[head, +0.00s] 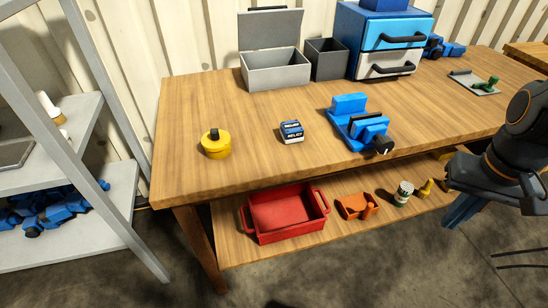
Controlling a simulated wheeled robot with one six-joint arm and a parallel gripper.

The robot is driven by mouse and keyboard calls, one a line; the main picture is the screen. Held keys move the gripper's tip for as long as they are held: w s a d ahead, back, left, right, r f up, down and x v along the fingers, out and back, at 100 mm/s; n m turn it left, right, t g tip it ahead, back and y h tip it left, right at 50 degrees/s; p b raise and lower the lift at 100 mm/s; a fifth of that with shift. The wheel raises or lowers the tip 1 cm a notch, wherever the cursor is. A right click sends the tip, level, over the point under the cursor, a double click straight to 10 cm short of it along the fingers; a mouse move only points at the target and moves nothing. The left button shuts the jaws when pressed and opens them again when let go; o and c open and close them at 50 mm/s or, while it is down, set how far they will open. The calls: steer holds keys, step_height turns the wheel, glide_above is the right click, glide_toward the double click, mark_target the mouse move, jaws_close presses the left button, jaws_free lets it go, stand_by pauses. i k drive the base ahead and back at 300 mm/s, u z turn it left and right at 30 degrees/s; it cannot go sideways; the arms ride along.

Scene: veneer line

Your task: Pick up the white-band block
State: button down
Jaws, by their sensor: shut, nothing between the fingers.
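The white-band block (291,131) is a small blue block with a white band and lettering on it. It sits on the wooden workbench (250,165), between a yellow round item and a blue vise. My gripper (461,213) is at the right edge of the head view, in front of the bench and below its top. Its blue fingers are together and hold nothing. It is well to the right of the block and apart from it.
The yellow item (216,145) with a black knob is left of the block; the blue vise (359,122) is right. An open grey box (275,71) and drawer cabinet (384,42) stand behind. A red bin (287,213) is on the lower shelf. Bench top around the block is clear.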

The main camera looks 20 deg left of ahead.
mark_target(291, 131)
steer(key=k, duration=0.15)
steer(key=z, duration=1)
steer(key=i, duration=0.8)
steer(key=u, duration=2.8)
steer(key=i, duration=0.5)
steer(key=z, duration=0.15)
steer(key=k, duration=0.35)
steer(key=z, duration=1)
steer(key=i, duration=0.25)
steer(key=u, duration=0.2)
